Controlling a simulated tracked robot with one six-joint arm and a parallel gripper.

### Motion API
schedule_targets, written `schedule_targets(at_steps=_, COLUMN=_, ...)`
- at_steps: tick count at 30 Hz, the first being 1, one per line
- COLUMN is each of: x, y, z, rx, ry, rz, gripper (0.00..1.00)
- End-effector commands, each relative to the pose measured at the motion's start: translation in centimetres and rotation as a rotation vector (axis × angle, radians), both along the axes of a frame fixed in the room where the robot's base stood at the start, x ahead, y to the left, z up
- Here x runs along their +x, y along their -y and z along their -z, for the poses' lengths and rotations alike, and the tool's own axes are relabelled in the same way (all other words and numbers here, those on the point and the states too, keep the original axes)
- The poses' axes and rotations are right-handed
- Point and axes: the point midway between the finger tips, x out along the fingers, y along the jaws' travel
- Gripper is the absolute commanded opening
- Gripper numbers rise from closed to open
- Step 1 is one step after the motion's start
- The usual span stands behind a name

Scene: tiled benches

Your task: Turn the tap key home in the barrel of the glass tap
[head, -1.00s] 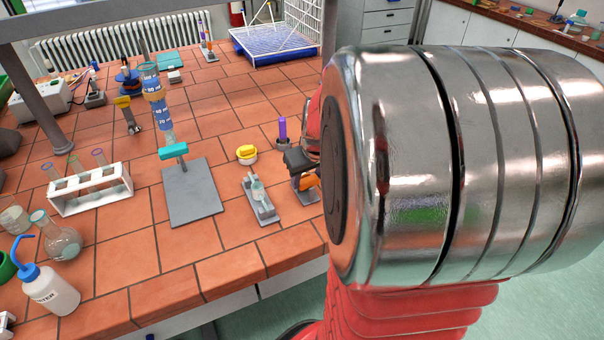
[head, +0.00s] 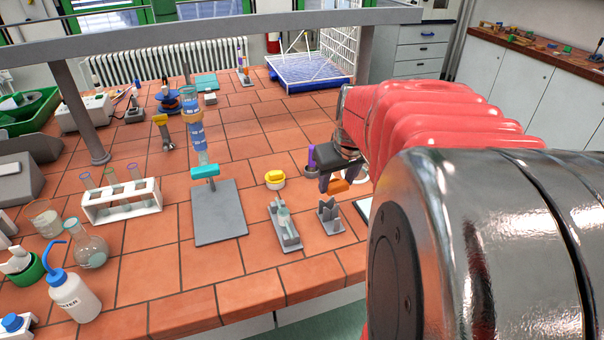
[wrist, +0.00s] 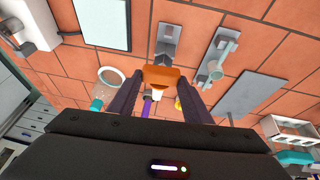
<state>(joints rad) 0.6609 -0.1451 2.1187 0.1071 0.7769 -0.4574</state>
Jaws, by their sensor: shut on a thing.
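My gripper (head: 340,181) is shut on the orange handle of the tap key (wrist: 167,76). In the wrist view the handle lies across the fingertips, and a small pale part shows beside it. In the head view the orange handle also shows (head: 338,186). The glass tap (head: 284,219) lies in a grey holder (head: 291,240) to the left of my gripper. It also shows in the wrist view (wrist: 221,48). The key is apart from the tap. The bore of the barrel is too small to make out.
An empty grey V-notched stand (head: 330,217) is beside the tap's holder. A yellow-topped pot (head: 275,179) and a purple upright item (head: 311,158) stand behind. A clamp stand (head: 220,215) is to the left. A white tray (wrist: 103,20) shows in the wrist view. Tiles in front are clear.

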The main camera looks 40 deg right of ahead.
Motion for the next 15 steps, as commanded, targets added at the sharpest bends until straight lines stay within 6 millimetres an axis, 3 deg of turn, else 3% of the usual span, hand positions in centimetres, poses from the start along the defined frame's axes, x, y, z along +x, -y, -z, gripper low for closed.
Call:
schedule_targets(at_steps=5, x=0.00, y=0.03, z=-1.41, rx=-0.001, ry=0.000, rz=0.000, gripper=0.23)
schedule_targets(at_steps=15, x=-0.03, y=0.03, z=-1.52, rx=0.001, ry=-0.001, rz=0.001, gripper=0.23)
